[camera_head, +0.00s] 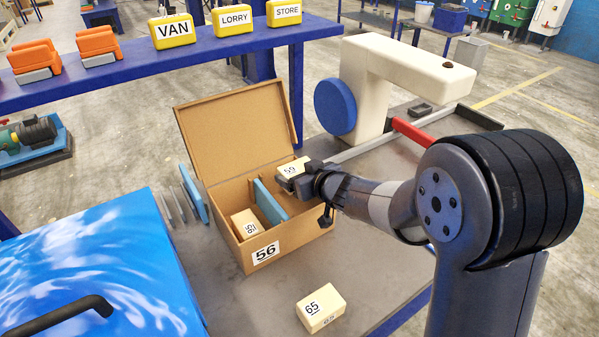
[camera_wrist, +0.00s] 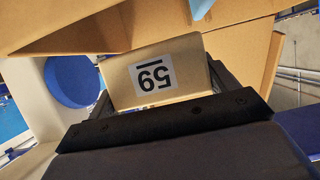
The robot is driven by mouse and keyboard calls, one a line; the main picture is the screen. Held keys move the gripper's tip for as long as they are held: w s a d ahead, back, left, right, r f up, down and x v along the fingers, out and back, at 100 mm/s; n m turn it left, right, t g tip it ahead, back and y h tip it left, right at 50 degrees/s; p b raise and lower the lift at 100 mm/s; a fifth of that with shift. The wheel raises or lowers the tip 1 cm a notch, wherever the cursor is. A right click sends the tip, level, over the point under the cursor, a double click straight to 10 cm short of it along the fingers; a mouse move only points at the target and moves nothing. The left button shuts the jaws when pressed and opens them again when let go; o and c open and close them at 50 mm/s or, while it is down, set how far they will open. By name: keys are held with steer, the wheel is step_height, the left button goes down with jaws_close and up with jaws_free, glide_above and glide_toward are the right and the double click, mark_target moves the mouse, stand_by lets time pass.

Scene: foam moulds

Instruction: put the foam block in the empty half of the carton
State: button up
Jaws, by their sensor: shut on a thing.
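A tan foam block marked 59 (camera_head: 292,168) is held in my gripper (camera_head: 302,182) over the back right part of the open carton (camera_head: 290,235). The wrist view shows the block (camera_wrist: 155,75) between the two dark fingers (camera_wrist: 160,95), its number upside down. The carton bears the label 56, and its lid stands open at the back. A blue divider (camera_head: 268,203) splits it. The left half holds a numbered tan block (camera_head: 246,223). The right half looks empty, but my gripper and the held block hide part of it.
Another block marked 65 (camera_head: 321,308) lies on the table in front of the carton. A cream machine with a blue disc (camera_head: 335,106) stands behind right. A shelf (camera_head: 130,68) with signs runs behind.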

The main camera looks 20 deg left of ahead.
steer(key=shift+f, duration=0.1)
stand_by(0.5)
steer(key=shift+f+b, duration=0.5)
steer(key=shift+f, duration=0.3)
steer(key=shift+f, duration=0.15)
stand_by(0.4)
steer(key=shift+f, duration=0.45)
steer(key=shift+f, duration=0.2)
stand_by(0.5)
